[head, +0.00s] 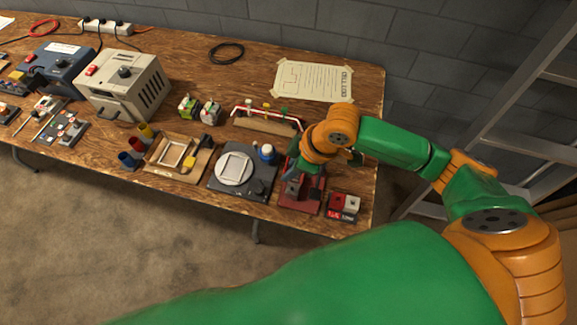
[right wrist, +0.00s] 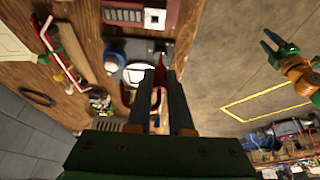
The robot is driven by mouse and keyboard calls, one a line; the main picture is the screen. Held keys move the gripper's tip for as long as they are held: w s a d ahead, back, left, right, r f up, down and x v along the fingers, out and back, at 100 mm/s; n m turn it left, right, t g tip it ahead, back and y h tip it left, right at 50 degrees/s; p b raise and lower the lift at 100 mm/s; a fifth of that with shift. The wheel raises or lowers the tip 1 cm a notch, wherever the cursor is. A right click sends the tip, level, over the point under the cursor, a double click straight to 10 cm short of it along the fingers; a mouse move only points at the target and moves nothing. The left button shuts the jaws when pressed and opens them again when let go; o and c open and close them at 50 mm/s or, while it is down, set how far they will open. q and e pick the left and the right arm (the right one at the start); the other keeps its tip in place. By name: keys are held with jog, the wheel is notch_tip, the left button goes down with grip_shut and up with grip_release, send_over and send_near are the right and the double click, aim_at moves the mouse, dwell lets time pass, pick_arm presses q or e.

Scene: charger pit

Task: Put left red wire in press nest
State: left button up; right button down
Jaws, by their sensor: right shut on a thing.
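My right gripper (head: 290,172) reaches down over the red press (head: 300,200) near the table's front right edge. In the right wrist view its fingers (right wrist: 160,75) are shut on a slim red piece (right wrist: 158,84), which looks like the red wire. The fingers hide much of it, and I cannot tell whether it touches the press nest. A wooden rack (head: 262,124) with a red-and-white bar and coloured clips stands behind the press. My left gripper (right wrist: 268,47) shows only in the right wrist view, open and empty, away from the table.
A dark fixture with a pale round plate (head: 235,168) and a blue-and-white jar (head: 267,153) stand left of the press. A red-and-white box (head: 344,205) is close on its right. A wooden tray (head: 176,158) lies farther left. A ladder (head: 510,110) leans beside the table.

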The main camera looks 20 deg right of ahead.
jog(key=b, duration=0.5)
send_near(291, 188)
jog(key=shift+w+a, duration=0.65)
jog(key=shift+w, duration=0.2)
jog(key=shift+s+a+f+b, duration=0.15)
jog(key=shift+a+f+b, duration=0.2)
jog(key=shift+f+b, duration=0.6)
jog(key=shift+a+r, duration=0.1)
jog(key=shift+a, duration=0.1)
pick_arm(q)
notch_tip(291, 188, down, 6)
jog(key=d, duration=0.2)
jog(key=shift+w+f, duration=0.2)
jog(key=shift+w, duration=0.2)
pick_arm(e)
jog(key=shift+d, duration=0.2)
pick_arm(q)
jog(key=shift+d, duration=0.1)
pick_arm(e)
jog(key=shift+a, duration=0.15)
pick_arm(q)
jog(key=shift+f, duration=0.5)
pick_arm(e)
jog(key=shift+f, duration=1.75)
pick_arm(q)
jog(key=shift+r, duration=0.15)
pick_arm(e)
jog(key=shift+f, duration=0.3)
